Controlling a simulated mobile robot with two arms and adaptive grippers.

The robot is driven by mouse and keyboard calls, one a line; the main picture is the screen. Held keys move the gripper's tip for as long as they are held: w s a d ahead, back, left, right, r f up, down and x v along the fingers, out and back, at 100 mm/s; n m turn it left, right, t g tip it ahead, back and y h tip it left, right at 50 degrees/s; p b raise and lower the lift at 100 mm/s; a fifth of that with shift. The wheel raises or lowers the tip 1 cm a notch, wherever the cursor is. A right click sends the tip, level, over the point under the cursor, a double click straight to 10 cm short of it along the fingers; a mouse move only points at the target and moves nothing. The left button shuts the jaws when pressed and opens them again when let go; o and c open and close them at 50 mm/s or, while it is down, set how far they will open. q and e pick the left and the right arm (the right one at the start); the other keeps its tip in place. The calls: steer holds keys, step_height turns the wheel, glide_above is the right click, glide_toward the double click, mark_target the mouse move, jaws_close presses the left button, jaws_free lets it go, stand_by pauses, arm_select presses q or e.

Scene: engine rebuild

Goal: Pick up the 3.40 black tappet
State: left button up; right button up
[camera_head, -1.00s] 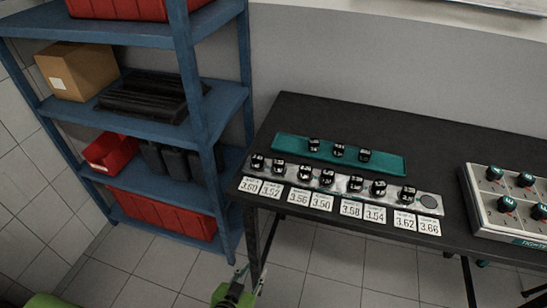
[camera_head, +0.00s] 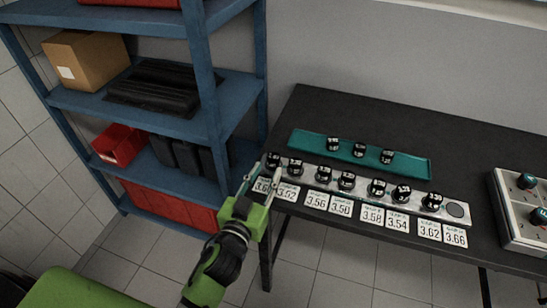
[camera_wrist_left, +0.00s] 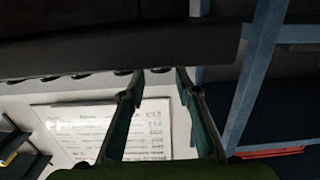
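Several small black tappets with white markings stand on a metal strip (camera_head: 455,209) along the table's front edge. Three more black tappets (camera_head: 360,150) stand on a teal tray (camera_head: 410,167) behind it. The markings are too small to read, so I cannot tell which tappet is the 3.40. My left gripper (camera_head: 269,164) is open, its fingers at the strip's left end near the leftmost tappet (camera_head: 273,160). My right gripper is out of view.
Number cards (camera_head: 371,216) line the black table's (camera_head: 460,150) front edge. A grey case with dark knobs (camera_head: 515,210) stands at the right. A blue shelf (camera_head: 225,100) with boxes and red bins stands close on the left. The table behind the tray is clear.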

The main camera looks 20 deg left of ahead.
mark_target(271, 161)
arm_select(q)
steer(key=shift+w, duration=0.75)
steer(key=shift+w+r, duration=0.1)
steer(key=shift+w, duration=0.2)
steer(key=w, duration=0.1)
steer(key=w+p, duration=0.1)
steer(key=w, duration=0.1)
steer(key=shift+w+d+r+p, duration=0.1)
steer(key=shift+w+r+p, duration=0.1)
steer(key=shift+w+p, duration=0.1)
steer(key=shift+w+f, duration=0.15)
steer(key=shift+w, duration=0.35)
steer(key=shift+s, duration=0.1)
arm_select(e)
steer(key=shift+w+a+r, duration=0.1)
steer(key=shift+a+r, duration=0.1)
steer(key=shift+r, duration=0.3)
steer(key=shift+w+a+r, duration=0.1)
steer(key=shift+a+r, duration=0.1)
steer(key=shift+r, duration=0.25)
arm_select(q)
steer(key=c, duration=0.8)
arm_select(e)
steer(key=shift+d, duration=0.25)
